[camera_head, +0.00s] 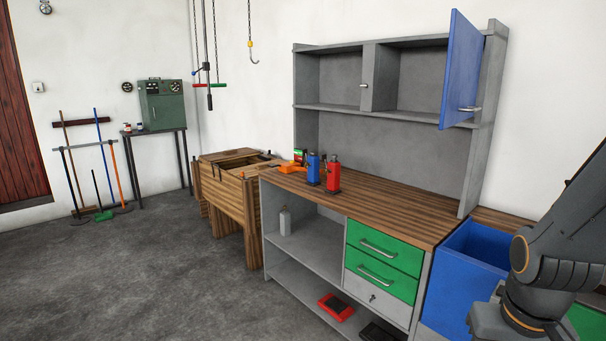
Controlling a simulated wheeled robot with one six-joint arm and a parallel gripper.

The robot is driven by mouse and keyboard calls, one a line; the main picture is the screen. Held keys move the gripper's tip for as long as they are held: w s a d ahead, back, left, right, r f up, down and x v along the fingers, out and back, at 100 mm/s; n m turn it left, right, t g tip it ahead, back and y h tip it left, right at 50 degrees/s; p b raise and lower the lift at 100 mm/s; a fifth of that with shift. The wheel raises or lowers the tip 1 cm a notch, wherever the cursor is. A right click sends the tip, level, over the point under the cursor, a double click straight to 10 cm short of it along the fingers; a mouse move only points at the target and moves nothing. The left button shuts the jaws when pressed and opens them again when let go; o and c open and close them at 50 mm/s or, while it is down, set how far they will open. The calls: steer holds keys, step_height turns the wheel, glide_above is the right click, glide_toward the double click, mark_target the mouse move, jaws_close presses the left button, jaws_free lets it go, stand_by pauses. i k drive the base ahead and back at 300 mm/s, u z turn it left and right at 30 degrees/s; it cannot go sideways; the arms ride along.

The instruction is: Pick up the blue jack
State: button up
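The blue jack (313,169) stands upright on the wooden top of the workbench (385,205), toward its left end. A red jack (333,176) of similar shape stands just right of it and a little nearer. An orange item (290,168) lies to the left of the blue jack, with a small green and red item (299,156) behind it. My arm shows at the right edge of the view, well apart from the jacks. My gripper is not in view.
A blue cabinet door (462,70) hangs open above the bench. A blue bin (465,265) stands at the bench's right end. The bench top right of the red jack is clear. Grey floor (150,270) is open at front left.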

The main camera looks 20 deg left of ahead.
mark_target(313, 172)
steer(key=u, duration=0.7)
steer(key=i, duration=0.6)
steer(key=u, duration=1.15)
steer(key=i, duration=1.6)
steer(key=z, duration=1.4)
steer(key=i, duration=1.05)
steer(key=z, duration=0.3)
